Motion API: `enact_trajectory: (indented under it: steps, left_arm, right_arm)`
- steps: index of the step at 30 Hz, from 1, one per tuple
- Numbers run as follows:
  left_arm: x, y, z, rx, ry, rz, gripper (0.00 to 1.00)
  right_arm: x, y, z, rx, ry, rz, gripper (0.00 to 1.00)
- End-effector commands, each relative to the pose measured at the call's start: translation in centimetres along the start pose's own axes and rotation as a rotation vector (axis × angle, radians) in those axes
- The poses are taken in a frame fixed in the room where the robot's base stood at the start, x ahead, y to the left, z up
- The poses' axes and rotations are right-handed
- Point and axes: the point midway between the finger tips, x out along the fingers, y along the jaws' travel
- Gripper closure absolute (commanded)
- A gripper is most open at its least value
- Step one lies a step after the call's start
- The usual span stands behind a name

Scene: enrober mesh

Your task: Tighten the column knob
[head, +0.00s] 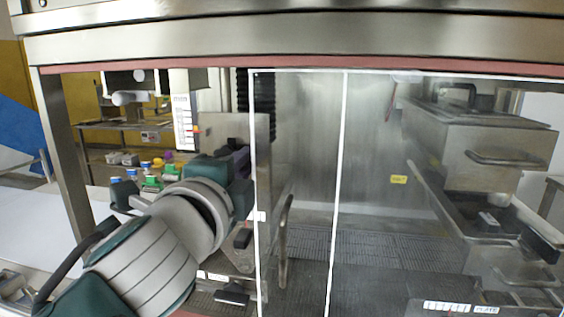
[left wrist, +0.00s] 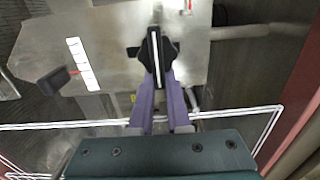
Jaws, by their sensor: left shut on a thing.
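My left gripper (left wrist: 158,78) has two purple fingers, and in the left wrist view they are closed on the black column knob (left wrist: 152,50). The knob has a pale line across it and stands in front of a grey metal plate (left wrist: 110,45). In the head view my left arm reaches in from the lower left, and the gripper (head: 242,160) is at the metal plate (head: 228,128), mostly hidden behind my wrist. The knob is hard to make out there. My right gripper is not in view.
A white-edged clear panel (head: 300,180) stands right of the plate. A second black handle (left wrist: 58,80) sits beside a white scale (left wrist: 83,62). Steel boxes with handles (head: 490,155) are at the right. A steel beam (head: 300,40) crosses the top.

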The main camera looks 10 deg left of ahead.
Motion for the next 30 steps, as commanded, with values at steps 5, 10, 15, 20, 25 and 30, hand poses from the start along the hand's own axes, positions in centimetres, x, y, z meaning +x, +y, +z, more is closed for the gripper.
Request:
enact_trajectory:
  steps: [5,10,15,20,25,30]
  left_arm:
    - [-0.04,0.51,0.35,0.006,-0.010,0.012,1.00]
    - [-0.03,0.48,0.38,0.006,-0.010,0.012,1.00]
    - [-0.02,0.38,0.37,0.005,-0.010,0.009,0.68]
    - [0.00,0.19,0.28,0.004,-0.007,0.005,0.55]
    - [0.00,0.08,0.18,0.003,-0.005,0.003,0.55]
    - [-0.96,0.11,0.17,0.002,-0.004,0.003,0.55]
  right_arm:
    - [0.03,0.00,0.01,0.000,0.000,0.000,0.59]
    - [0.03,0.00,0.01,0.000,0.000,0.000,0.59]
    - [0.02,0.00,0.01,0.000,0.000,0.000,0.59]
    - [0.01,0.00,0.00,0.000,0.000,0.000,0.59]
    - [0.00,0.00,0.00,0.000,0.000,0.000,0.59]
    - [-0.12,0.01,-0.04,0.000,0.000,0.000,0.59]
